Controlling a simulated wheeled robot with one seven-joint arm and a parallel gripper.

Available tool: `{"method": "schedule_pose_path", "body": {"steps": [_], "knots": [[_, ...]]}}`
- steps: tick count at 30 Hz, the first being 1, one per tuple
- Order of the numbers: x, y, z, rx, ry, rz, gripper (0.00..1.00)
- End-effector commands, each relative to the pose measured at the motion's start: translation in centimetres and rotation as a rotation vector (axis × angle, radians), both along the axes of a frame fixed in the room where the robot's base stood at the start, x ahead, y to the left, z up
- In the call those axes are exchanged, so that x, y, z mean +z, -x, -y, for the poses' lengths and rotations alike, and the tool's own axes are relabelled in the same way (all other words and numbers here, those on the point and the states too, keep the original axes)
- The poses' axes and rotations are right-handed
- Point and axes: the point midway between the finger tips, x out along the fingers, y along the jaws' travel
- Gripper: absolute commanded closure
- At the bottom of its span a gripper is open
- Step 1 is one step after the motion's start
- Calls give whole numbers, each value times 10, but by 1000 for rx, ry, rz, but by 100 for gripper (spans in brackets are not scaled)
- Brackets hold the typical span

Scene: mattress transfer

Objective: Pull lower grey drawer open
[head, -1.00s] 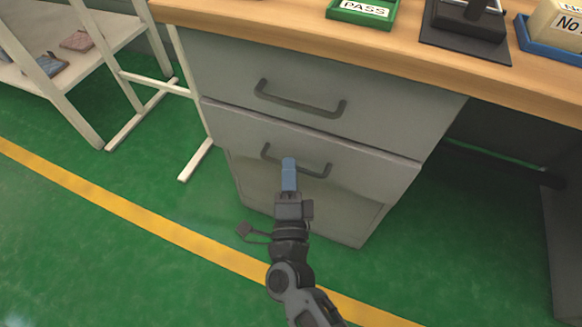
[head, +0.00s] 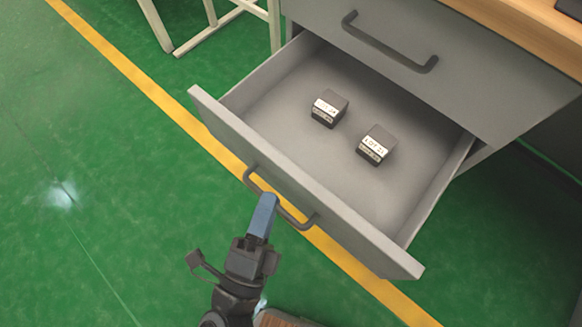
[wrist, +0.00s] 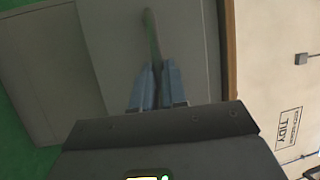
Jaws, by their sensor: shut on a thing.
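The lower grey drawer (head: 300,185) stands well open in the head view, its front panel far out from the cabinet. My gripper (head: 265,205) is shut on the dark handle (head: 293,217) of that drawer, near the handle's middle. In the wrist view, the blue fingers of my gripper (wrist: 157,85) close around the handle bar (wrist: 151,35). Two small dark blocks with white labels lie inside the drawer, a left one (head: 329,108) and a right one (head: 377,145). The rest of the drawer floor is bare.
The upper drawer (head: 440,50) is shut, with its own dark handle (head: 390,45). The wooden desktop (head: 520,30) lies above it. A pale rack frame (head: 215,30) stands at the top left. Green floor (head: 90,180) with a yellow line is clear at left.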

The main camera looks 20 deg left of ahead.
Motion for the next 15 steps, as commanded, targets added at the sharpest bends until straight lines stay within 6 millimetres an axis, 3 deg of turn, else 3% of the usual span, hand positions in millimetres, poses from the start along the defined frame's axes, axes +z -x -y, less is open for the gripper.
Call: {"method": "schedule_pose_path", "body": {"steps": [6, 15], "knots": [[-2, 29, -10, 1, 0, -4, 100], [-1, 40, -14, 0, 1, -2, 100]]}}
